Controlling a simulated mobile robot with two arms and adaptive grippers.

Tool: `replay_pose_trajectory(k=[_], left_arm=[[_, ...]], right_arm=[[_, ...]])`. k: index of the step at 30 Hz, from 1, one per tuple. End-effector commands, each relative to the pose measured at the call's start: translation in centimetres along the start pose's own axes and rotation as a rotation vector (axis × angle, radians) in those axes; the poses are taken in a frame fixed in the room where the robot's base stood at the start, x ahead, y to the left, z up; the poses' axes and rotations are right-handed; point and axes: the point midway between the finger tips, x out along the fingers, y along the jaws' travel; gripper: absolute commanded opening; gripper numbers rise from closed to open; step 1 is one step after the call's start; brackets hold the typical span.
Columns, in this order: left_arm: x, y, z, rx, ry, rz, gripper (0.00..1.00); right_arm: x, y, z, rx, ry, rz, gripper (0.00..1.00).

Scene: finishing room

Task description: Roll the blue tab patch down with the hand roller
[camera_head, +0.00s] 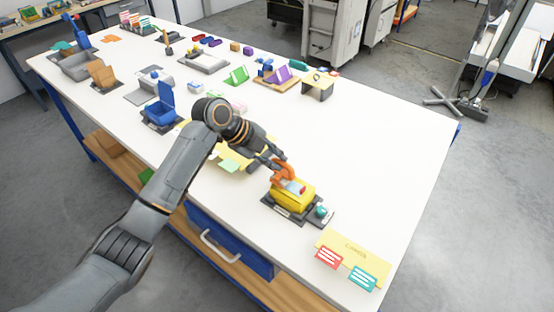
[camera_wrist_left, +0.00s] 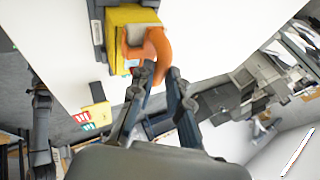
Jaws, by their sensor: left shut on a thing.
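My left gripper (camera_head: 276,160) is shut on the orange hand roller (camera_head: 285,171), which curves down over a yellow block (camera_head: 294,198). The block sits on a dark base (camera_head: 276,208). A pale bluish patch and a bit of red show on the block's top beneath the roller; the roller partly covers them, and I cannot tell whether it touches the patch. In the left wrist view, the fingers (camera_wrist_left: 151,72) close on the orange roller (camera_wrist_left: 161,48) in front of the yellow block (camera_wrist_left: 124,17). My right gripper is not in view.
A teal knob-like thing (camera_head: 322,211) stands at the base's right end. A yellow sheet (camera_head: 352,246) with a red card (camera_head: 328,257) and a teal card (camera_head: 362,277) is at the front right edge. The white table (camera_head: 385,150) is clear to the right; several small fixtures stand farther back.

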Motion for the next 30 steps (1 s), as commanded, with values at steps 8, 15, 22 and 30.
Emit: replay_pose_trajectory(k=[8,15,22,30], left_arm=[[-0.4,-0.2,-0.1,0.0,-0.001,0.002,0.0],[-2.0,-1.4,-0.7,0.002,-0.001,0.0,0.0],[-3.5,-2.4,-1.3,0.001,-0.001,-0.001,0.0],[-5.2,-3.5,-1.9,0.001,-0.001,-0.001,0.0]], right_arm=[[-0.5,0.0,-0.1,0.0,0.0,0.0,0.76],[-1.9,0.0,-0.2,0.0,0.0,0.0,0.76],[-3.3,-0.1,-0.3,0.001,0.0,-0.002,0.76],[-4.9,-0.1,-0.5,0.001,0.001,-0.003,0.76]])
